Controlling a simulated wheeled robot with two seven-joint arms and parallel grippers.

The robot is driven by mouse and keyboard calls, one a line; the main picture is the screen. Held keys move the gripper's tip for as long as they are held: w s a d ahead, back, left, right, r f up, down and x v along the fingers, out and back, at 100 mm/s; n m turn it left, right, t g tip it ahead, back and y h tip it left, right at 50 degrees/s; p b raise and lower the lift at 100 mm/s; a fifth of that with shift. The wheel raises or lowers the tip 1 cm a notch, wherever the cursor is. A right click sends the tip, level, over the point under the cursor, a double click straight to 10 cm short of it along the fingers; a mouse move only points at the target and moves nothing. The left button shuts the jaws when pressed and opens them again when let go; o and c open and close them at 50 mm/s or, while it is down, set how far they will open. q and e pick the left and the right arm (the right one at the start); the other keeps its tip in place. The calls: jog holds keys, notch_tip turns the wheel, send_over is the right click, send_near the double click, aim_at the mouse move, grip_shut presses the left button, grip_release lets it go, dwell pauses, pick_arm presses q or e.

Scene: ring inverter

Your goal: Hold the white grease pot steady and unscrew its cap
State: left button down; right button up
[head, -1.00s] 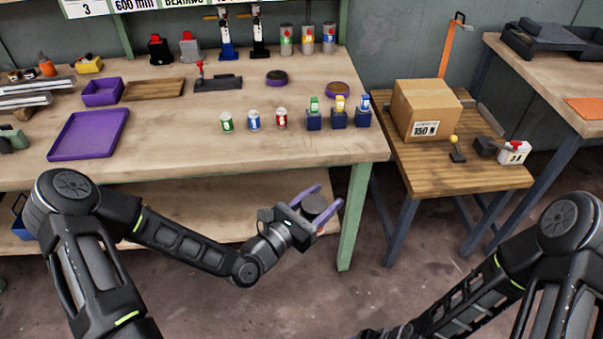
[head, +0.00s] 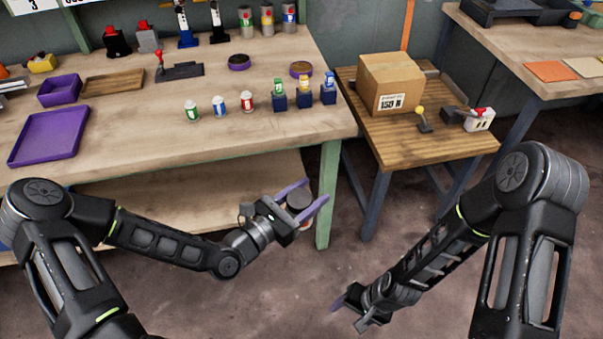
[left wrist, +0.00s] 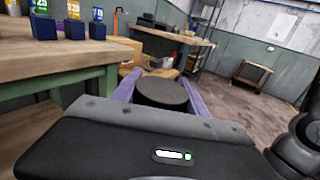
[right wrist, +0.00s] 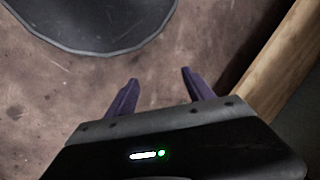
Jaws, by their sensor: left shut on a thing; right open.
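The grease pot shows mainly as its round dark cap (head: 299,201), which faces up, with a little of the paler body under it. My left gripper (head: 315,191) is shut on the pot, one purple finger on each side, in the air in front of the workbench. The cap also shows between the fingers in the left wrist view (left wrist: 162,93); the pot's body is hidden there. My right gripper (head: 352,313) is low over the floor, apart from the pot. It is open and empty, as its spread fingers show in the right wrist view (right wrist: 160,78).
The workbench (head: 140,150) holds a purple tray (head: 48,137), small cans and blue blocks. Its green leg (head: 328,190) stands close behind the pot. A low wooden table (head: 420,145) with a cardboard box (head: 390,83) stands right. Open floor (head: 290,285) lies between my arms.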

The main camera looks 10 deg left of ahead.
jog(key=w+a+r+m+h, duration=0.2)
jog(key=w+a+r+m, duration=0.1)
jog(key=w+r+m, duration=1.3)
notch_tip(320, 180, up, 19)
jog(key=m+h, duration=0.2)
jog(key=m, duration=0.1)
send_over(299, 198)
jog(key=shift+s+d+r, duration=0.1)
jog(key=shift+r, duration=0.05)
jog(key=shift+f, duration=4.05)
